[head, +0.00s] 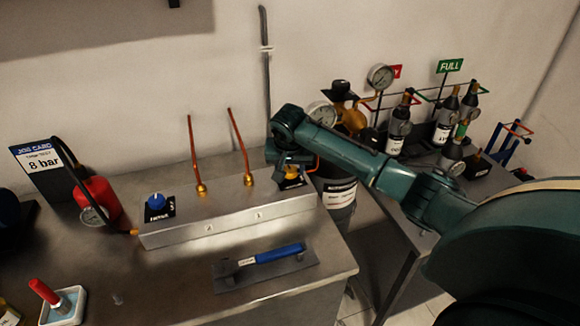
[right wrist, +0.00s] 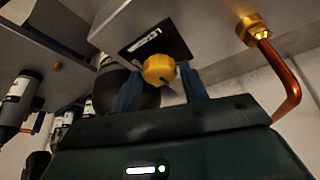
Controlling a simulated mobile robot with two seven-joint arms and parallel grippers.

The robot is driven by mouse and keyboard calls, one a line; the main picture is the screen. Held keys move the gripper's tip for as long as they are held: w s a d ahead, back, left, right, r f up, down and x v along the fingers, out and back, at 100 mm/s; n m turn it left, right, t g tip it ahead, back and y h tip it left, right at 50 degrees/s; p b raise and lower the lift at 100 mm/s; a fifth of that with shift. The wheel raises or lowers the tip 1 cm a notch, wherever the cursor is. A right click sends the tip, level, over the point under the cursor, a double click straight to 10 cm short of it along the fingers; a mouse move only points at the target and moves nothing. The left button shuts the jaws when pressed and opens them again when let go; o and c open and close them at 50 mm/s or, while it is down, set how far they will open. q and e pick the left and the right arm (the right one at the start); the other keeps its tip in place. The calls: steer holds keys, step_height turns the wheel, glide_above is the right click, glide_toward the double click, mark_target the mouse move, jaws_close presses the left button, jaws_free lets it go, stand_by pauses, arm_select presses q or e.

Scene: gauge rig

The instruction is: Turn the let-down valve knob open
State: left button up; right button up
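The yellow knob (head: 292,176) sits on a black plate at the right end of the metal box (head: 225,218). My right gripper (right wrist: 159,88) is open, with a finger on each side of the knob and visible gaps. In the head view the right gripper (head: 292,166) is over the knob and partly hides it. My left gripper is not in view.
A blue knob (head: 157,200) is at the box's left end. A blue-handled tool (head: 268,255) lies in front. A red cylinder with a gauge (head: 95,198) and a job card reading 8 bar (head: 40,160) stand left.

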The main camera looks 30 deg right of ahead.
steer(key=shift+o, duration=1.4)
arm_select(q)
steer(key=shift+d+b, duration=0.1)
steer(key=shift+b, duration=0.4)
arm_select(e)
steer(key=v, duration=1.3)
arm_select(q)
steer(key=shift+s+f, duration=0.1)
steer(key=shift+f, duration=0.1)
arm_select(e)
steer(key=shift+s, duration=0.15)
